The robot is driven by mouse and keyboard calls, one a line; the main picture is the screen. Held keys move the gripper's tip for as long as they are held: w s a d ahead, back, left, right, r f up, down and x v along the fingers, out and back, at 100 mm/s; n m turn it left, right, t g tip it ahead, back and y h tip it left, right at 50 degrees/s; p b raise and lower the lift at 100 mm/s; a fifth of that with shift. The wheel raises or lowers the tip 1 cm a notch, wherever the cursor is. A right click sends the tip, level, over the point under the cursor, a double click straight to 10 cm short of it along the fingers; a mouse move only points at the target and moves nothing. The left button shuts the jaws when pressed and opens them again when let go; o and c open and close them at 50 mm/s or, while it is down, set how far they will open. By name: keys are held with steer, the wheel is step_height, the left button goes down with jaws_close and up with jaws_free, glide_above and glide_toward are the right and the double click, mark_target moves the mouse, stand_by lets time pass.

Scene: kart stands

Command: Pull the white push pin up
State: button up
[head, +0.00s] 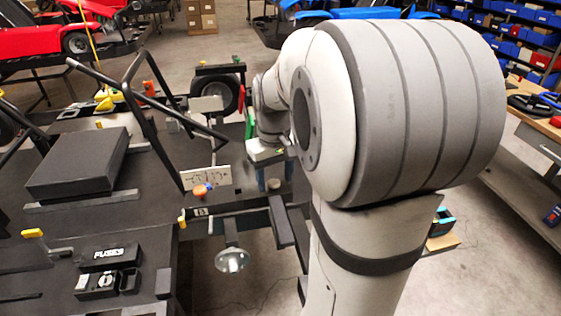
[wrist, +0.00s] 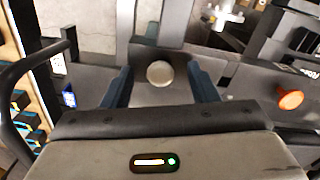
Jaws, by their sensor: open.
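The white push pin (wrist: 159,73) shows in the wrist view as a pale round head seen from above, on a dark grey bar. My gripper (wrist: 161,86) is open, with one blue finger on each side of the pin. There is a visible gap between the pin and each finger, and I cannot tell how far down the fingertips reach. In the head view my gripper (head: 274,179) points down at the kart's front right corner. The pin does not show clearly there.
An orange knob (wrist: 290,99) sits right of my gripper in the wrist view; it also shows in the head view (head: 201,190) near a white panel (head: 207,176). The steering bars (head: 150,105) stand left of my arm. A round headlamp (head: 232,260) hangs in front.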

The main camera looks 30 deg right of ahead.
steer(key=shift+f, duration=0.3)
steer(key=shift+c, duration=0.5)
steer(key=c, duration=0.9)
steer(key=shift+c, duration=0.2)
steer(key=shift+r+p, duration=0.45)
steer(key=shift+r, duration=0.15)
steer(key=o, duration=1)
